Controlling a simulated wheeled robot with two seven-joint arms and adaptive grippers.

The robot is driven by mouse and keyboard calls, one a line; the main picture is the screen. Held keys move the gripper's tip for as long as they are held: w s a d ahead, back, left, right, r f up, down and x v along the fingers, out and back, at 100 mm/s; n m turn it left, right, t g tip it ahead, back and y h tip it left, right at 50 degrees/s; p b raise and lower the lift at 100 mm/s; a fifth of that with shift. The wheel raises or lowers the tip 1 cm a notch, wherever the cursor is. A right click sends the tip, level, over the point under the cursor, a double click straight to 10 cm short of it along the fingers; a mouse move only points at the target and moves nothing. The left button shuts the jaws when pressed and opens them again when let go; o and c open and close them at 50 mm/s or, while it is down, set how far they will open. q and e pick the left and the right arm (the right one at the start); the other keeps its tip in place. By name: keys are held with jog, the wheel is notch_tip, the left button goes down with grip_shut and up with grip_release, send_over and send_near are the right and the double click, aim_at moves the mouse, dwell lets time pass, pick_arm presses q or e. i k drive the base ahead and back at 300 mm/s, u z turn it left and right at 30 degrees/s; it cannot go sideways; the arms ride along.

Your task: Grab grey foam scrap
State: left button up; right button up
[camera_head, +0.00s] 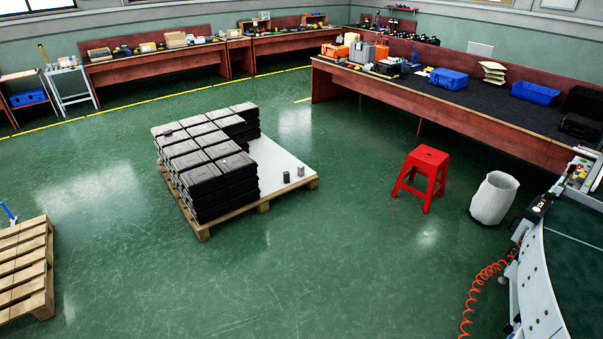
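Two small dark grey pieces stand on the bare white top of a wooden pallet (263,207). One grey piece (286,177) is nearer the front, and the other grey piece (301,171) is just behind it to the right. They are too small to tell whether either is foam scrap. Stacks of black cases (212,182) fill the left and back of the same pallet. A small dark item lies on top of the cases at the left. Neither of my grippers is in view.
A red stool (422,178) and a whitish bin (494,198) stand right of the pallet. The curved conveyor (541,285) is at the lower right, with a coiled orange hose beside it. An empty pallet (25,268) is at left. Green floor in front is clear.

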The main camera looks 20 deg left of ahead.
aim_at(300, 168)
jog(key=z, duration=0.25)
jog(key=i, duration=4.85)
jog(key=u, duration=0.95)
jog(key=i, duration=1.1)
jog(key=u, duration=1.75)
jog(key=i, duration=1.05)
jog(key=u, duration=0.6)
